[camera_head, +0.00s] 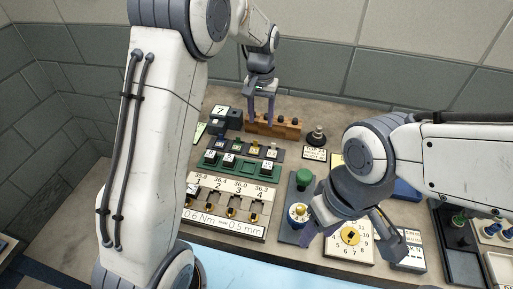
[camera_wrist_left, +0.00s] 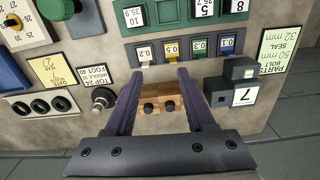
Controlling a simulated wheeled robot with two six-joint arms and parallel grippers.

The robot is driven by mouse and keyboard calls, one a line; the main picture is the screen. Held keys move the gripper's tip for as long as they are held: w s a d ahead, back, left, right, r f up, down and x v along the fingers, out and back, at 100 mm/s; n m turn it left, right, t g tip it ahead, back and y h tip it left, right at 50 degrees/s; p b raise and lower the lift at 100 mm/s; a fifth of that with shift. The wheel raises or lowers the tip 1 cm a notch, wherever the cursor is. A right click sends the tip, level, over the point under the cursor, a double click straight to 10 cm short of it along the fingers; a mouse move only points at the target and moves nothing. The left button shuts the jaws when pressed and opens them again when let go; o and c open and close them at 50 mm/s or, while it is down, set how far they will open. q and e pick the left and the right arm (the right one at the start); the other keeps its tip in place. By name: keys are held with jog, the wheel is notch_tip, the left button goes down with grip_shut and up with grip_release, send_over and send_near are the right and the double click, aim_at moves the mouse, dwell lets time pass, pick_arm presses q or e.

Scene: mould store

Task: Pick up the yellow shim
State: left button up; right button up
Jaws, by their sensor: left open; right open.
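The yellow shim (camera_head: 254,147) stands in a dark rack with a white label in front of it, between a green and a white shim. It also shows in the left wrist view, behind a small white label (camera_wrist_left: 172,49). My left gripper (camera_head: 260,118) is open and empty, behind the rack near a wooden block. In the left wrist view its fingers (camera_wrist_left: 160,85) spread on both sides of the wooden block, and the shim lies beyond their tips. My right gripper (camera_head: 352,238) is open over the front right of the bench, by a dial plate.
A green tray (camera_head: 240,164) and a gauge panel (camera_head: 233,190) lie in front.

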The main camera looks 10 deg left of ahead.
pick_arm(q)
notch_tip(320, 180, down, 2)
jog(key=w+a, duration=0.2)
send_over(254, 147)
jog(key=shift+n, duration=0.3)
notch_tip(254, 147, down, 5)
jog(key=shift+d+r+p, duration=0.1)
jog(key=shift+p, duration=0.3)
jog(key=f+p, duration=0.1)
jog(key=f, duration=0.1)
jog(key=f+p, duration=0.1)
jog(key=f, duration=0.1)
jog(key=shift+w+f, duration=0.2)
jog(key=shift+f, duration=0.55)
grip_shut()
